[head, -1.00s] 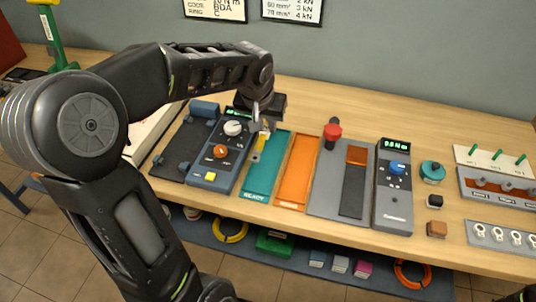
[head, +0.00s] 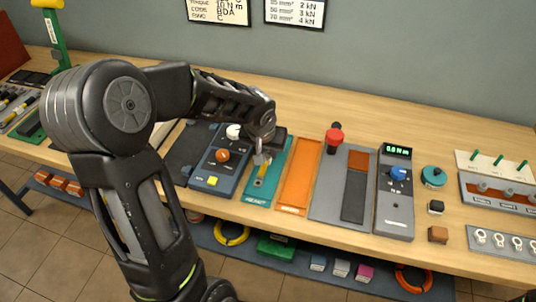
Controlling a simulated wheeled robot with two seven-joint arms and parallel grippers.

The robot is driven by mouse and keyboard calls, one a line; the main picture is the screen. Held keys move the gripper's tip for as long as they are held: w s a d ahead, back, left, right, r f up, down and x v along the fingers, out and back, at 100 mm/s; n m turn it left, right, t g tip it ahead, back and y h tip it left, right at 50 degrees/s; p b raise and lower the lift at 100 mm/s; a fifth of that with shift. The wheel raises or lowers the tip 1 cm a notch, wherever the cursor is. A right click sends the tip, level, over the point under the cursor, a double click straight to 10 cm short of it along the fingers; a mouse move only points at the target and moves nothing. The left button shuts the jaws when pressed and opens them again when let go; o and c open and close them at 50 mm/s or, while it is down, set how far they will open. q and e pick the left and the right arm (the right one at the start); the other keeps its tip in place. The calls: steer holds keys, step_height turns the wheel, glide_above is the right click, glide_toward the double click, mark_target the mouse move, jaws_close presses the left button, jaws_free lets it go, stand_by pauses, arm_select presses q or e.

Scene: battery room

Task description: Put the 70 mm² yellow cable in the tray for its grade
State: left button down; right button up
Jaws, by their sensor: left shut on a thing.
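My left gripper (head: 264,156) is shut on the yellow cable (head: 262,170), a short piece with a grey lower end that hangs down from the fingers. Gripper and cable are over the teal tray (head: 283,164); I cannot tell whether the cable touches the tray floor. The teal tray has a pale label on its front edge, too small to read surely now. The orange tray (head: 301,173) lies right beside it and looks empty. The gripper and wrist hide the back of the teal tray. My right gripper is not in view.
Left of the trays is a dark blue tester (head: 219,161) with knobs. To the right are a grey plate (head: 329,190) with a red-topped post (head: 334,136) and a grey meter (head: 394,205). The bench behind the trays is clear. A lower shelf holds coils and boxes.

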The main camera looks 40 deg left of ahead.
mark_target(267, 156)
arm_select(q)
steer(key=shift+f, duration=0.9)
steer(key=shift+f+b, duration=0.65)
steer(key=shift+b, duration=0.2)
steer(key=shift+r, duration=0.1)
steer(key=c, duration=1.3)
jaws_free()
steer(key=shift+o, duration=0.2)
steer(key=shift+r+p, duration=0.9)
steer(key=shift+p, duration=0.3)
steer(key=b+v, duration=0.1)
steer(key=v, duration=1)
